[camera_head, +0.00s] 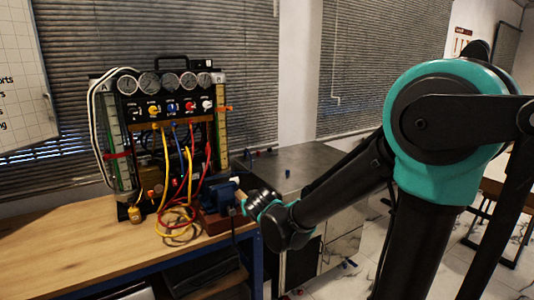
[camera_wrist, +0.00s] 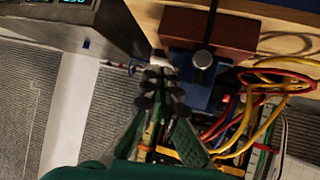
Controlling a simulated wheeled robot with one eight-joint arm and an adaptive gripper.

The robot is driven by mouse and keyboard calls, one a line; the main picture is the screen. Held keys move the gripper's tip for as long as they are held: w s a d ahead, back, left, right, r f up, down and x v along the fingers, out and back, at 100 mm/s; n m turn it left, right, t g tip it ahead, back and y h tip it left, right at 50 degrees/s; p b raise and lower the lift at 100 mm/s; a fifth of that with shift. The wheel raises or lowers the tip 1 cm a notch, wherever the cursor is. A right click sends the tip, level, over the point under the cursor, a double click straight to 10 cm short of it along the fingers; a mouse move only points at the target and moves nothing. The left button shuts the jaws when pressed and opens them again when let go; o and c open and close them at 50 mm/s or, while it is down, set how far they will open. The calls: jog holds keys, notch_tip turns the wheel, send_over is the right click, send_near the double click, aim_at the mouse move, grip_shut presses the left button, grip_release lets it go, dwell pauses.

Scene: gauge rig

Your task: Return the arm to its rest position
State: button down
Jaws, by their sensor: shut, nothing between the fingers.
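My gripper (camera_wrist: 161,88) shows in the wrist view with its green fingers drawn together at the dark tips. It is shut and holds nothing. In the head view my arm reaches down from the right. The arm's far end is beside a blue vise (camera_head: 218,196) on the wooden bench (camera_head: 80,250), at the bench's right end. In the wrist view the vise (camera_wrist: 190,72) is just right of the fingertips. Whether the fingers touch it I cannot tell.
The gauge rig (camera_head: 165,108), with several dials and red, yellow and blue hoses (camera_head: 187,180), stands on the bench left of my arm. A dark cabinet (camera_head: 300,165) is behind my arm. Window blinds (camera_head: 160,40) cover the back wall.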

jog(key=s+d+f+m+g+h, duration=0.1)
jog(key=s+d+f, duration=0.2)
jog(key=d, duration=0.5)
jog(key=s+d+f+m+g+h, duration=0.1)
jog(key=s+d+f+g+h, duration=0.2)
jog(key=d, duration=0.5)
jog(key=s+d+f+g, duration=0.1)
jog(key=s+d+f, duration=0.1)
jog(key=s, duration=0.3)
jog(key=s+d+f+m+g+y, duration=0.1)
jog(key=s+d+f, duration=0.1)
jog(key=s+d, duration=0.2)
jog(key=s+d+f+g, duration=0.1)
jog(key=s+d+f, duration=0.1)
jog(key=s, duration=0.5)
jog(key=shift+d+f, duration=0.4)
jog(key=shift+f, duration=0.05)
